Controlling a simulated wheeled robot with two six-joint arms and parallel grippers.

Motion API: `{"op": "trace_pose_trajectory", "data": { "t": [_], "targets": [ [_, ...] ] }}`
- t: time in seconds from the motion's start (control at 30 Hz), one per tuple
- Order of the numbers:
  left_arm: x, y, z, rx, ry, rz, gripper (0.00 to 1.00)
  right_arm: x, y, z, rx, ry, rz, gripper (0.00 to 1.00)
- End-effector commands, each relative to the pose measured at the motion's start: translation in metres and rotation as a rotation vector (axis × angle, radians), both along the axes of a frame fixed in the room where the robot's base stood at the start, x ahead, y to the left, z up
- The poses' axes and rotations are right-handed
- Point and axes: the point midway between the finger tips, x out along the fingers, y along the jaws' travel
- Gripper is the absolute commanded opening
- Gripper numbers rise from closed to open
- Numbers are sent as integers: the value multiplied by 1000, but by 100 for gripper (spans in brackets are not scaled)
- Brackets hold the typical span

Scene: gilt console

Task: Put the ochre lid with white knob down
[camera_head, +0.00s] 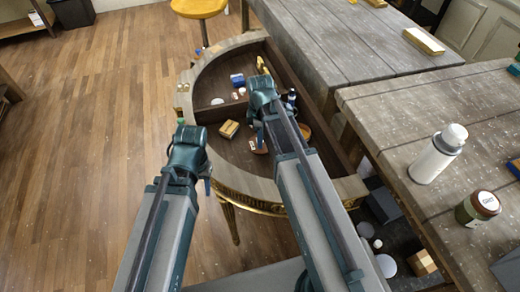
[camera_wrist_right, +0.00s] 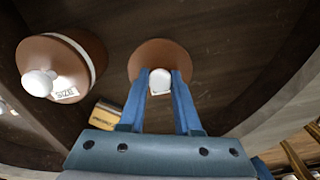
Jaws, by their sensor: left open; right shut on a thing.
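The ochre lid (camera_wrist_right: 143,60) is a round brownish disc with a white knob (camera_wrist_right: 160,82) in the right wrist view. My right gripper (camera_wrist_right: 160,75) is shut on the knob, one blue finger on each side. In the head view my right gripper (camera_head: 261,138) is low over the half-round console (camera_head: 236,158), largely hidden by its own wrist. I cannot tell whether the lid touches the surface below. My left gripper (camera_head: 207,186) is open and empty, pointing down by the console's front left rim.
A brown jar (camera_wrist_right: 80,50) with a white knob and label stands left of the lid in the right wrist view. A small wooden box (camera_head: 228,129) and a blue box (camera_head: 237,79) lie in the console. Grey tables (camera_head: 400,110) stand right, with a white bottle (camera_head: 433,160).

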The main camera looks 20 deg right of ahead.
Motion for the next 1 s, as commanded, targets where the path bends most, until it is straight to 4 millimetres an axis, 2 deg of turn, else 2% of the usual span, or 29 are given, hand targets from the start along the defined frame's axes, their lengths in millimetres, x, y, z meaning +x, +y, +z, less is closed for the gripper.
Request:
{"op": "trace_pose_trajectory", "data": {
  "t": [0.17,0.47,0.9,0.93,1.0],
  "targets": [
    [0,0,-4,0,0,0,50,0,0,-4,0,0,0,0],
    [0,0,-37,0,0,0,50,0,0,-37,0,0,0,0],
    [0,0,-41,0,0,-1,50,0,0,-41,0,0,0,0],
    [0,0,-40,0,0,-1,50,0,0,-40,0,0,0,36],
    [0,0,-39,0,0,-1,50,0,0,-39,0,0,0,48]
  ]
}}
